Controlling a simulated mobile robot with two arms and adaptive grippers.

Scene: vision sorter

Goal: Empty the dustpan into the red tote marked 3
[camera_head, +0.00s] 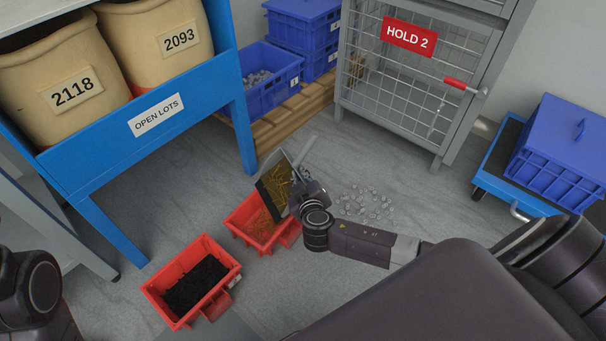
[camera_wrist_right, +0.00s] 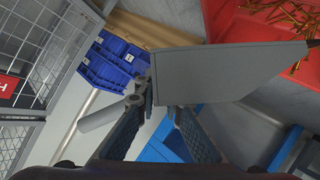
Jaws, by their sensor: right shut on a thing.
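The dustpan (camera_head: 274,187) is tilted steeply over the farther red tote (camera_head: 240,213). Golden-brown bits show on its pan and inside that tote. My right gripper (camera_head: 303,190) is shut on the dustpan, near where the handle (camera_head: 306,149) meets the pan. In the right wrist view, the pan's grey side (camera_wrist_right: 205,75) and grey handle (camera_wrist_right: 98,116) show at the fingers (camera_wrist_right: 163,103). The tote with golden bits is at the upper right there (camera_wrist_right: 240,25). I cannot read a 3 on either red tote. My left gripper is out of view; only part of its arm shows.
A second red tote (camera_head: 218,252) with black material stands nearer, at the left. Grey pieces (camera_head: 365,203) lie scattered on the floor right of my gripper. A blue bench (camera_head: 180,105), blue bins (camera_head: 270,85) on a pallet and a wire cage (camera_head: 410,80) stand behind.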

